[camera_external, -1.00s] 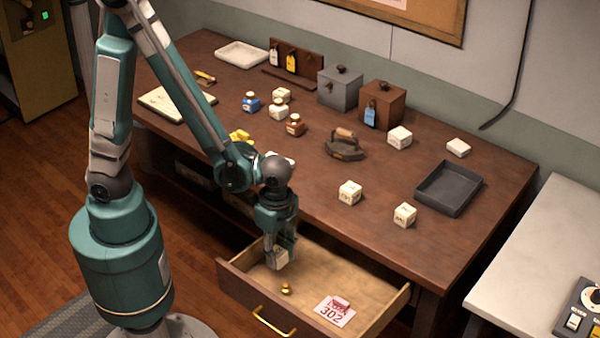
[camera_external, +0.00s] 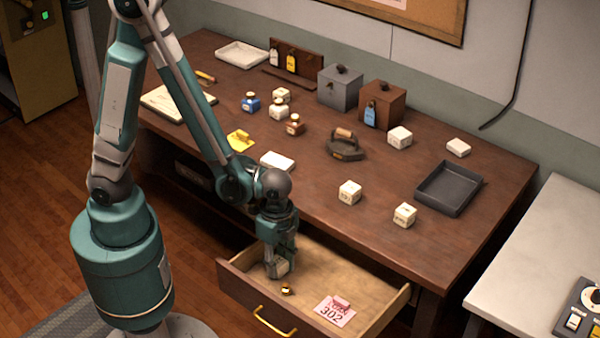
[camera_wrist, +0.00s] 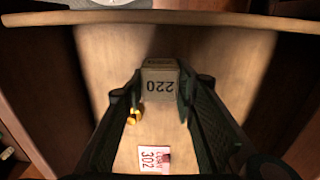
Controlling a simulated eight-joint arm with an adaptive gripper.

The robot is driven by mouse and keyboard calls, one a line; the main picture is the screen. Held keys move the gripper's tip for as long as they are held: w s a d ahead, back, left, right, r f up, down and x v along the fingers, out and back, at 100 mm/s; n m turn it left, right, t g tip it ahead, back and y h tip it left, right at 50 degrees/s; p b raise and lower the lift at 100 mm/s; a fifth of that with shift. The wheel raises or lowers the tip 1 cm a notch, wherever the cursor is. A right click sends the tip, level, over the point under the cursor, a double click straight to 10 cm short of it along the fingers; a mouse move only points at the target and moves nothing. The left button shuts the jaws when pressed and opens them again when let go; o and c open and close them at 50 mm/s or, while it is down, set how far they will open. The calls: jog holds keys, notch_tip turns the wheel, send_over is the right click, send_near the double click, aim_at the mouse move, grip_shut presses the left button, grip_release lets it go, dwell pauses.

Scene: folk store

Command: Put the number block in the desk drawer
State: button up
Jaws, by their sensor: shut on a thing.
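The number block (camera_wrist: 160,82) is a pale cube marked 220, seen upside down between my fingers in the wrist view. My gripper (camera_external: 278,268) is shut on it, inside the open desk drawer (camera_external: 378,294). In the external view the fingers mostly hide the block. It is low in the drawer, but I cannot tell whether it touches the drawer floor. The drawer's wooden floor also shows in the wrist view (camera_wrist: 110,65).
A small brass piece (camera_external: 287,289) and a pink tag marked 302 (camera_external: 335,311) lie in the drawer. Several white blocks, such as one block (camera_external: 349,192), stand on the desk (camera_external: 310,205) above. A dark tray (camera_external: 448,187) sits at the right. The drawer's right part has free room.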

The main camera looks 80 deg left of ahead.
aim_at(279, 261)
jog(key=shift+f, duration=0.2)
jog(key=o, duration=0.9)
jog(key=shift+r, duration=0.1)
jog(key=shift+r, duration=0.1)
notch_tip(279, 261, up, 12)
jog(key=p, duration=0.3)
dwell(0.4)
jog(key=shift+r, duration=0.1)
dwell(0.5)
